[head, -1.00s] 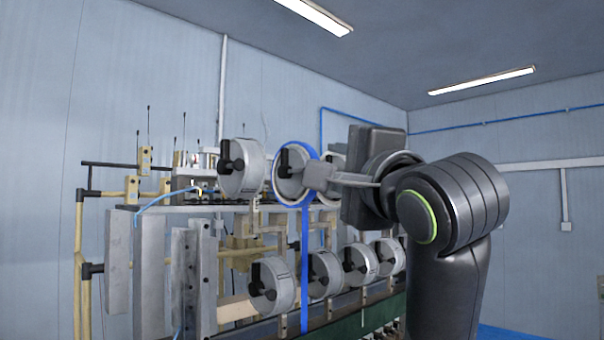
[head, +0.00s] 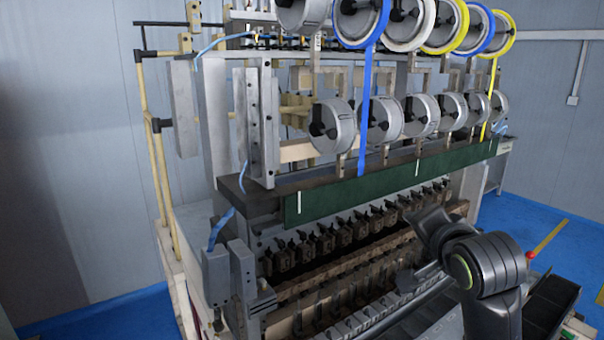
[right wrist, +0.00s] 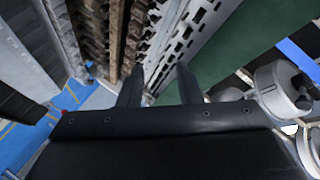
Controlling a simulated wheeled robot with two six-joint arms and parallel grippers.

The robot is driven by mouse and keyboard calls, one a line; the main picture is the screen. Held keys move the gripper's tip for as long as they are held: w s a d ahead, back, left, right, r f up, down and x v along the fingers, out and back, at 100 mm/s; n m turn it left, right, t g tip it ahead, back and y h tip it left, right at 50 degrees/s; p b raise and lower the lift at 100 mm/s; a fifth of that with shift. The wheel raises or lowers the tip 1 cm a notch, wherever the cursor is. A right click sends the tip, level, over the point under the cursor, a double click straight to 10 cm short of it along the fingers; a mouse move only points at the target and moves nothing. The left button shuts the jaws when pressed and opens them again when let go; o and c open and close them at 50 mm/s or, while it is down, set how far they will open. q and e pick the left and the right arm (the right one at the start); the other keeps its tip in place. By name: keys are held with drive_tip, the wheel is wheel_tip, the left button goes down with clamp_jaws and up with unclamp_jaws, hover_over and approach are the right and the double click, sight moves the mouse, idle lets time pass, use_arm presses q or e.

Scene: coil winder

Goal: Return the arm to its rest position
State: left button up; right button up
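My right arm (head: 490,270) comes in from the lower right in the head view, bent, in front of the lower part of the coil winder (head: 390,172). Its dark wrist block hangs before the lower rows, clear of the spools. In the right wrist view my right gripper (right wrist: 159,85) shows two fingers standing apart with nothing between them. The blue-rimmed spool (head: 362,22) sits in the machine's upper row, with a blue strip (head: 366,110) hanging from it. My left gripper is not in view.
Yellow-rimmed and white-rimmed spools fill the upper row to the right. A row of grey spools (head: 332,125) hangs below, above a green panel (head: 330,200). A dark tray-like part (head: 550,302) lies right of my arm. Blue floor (head: 540,225) is open at the right.

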drive_tip(key=s+d+f+n+g+h, duration=0.15)
drive_tip(key=s+f, duration=0.25)
drive_tip(key=f, duration=0.4)
drive_tip(key=s+d+f+n+g, duration=0.2)
drive_tip(key=s+f, duration=0.3)
drive_tip(key=f, duration=0.4)
drive_tip(key=s+d+f+n+g, duration=0.15)
drive_tip(key=s+f, duration=0.25)
drive_tip(key=f, duration=0.4)
drive_tip(key=s+d+f+n+g, duration=0.25)
drive_tip(key=s+f, duration=0.35)
drive_tip(key=s, duration=0.6)
drive_tip(key=s+d+f+n+g, duration=0.25)
drive_tip(key=s+f, duration=0.45)
drive_tip(key=s, duration=0.5)
wheel_tip(320, 180, down, 28)
drive_tip(key=g+b, duration=0.2)
drive_tip(key=b, duration=0.2)
drive_tip(key=s+f+b, duration=0.1)
drive_tip(key=s+f, duration=0.6)
drive_tip(key=f, duration=0.2)
drive_tip(key=s+f+g+b, duration=0.1)
drive_tip(key=s+f, duration=0.6)
drive_tip(key=f, duration=0.3)
drive_tip(key=shift+s+a+b, duration=0.2)
drive_tip(key=shift+a+b, duration=0.1)
drive_tip(key=shift+b, duration=0.05)
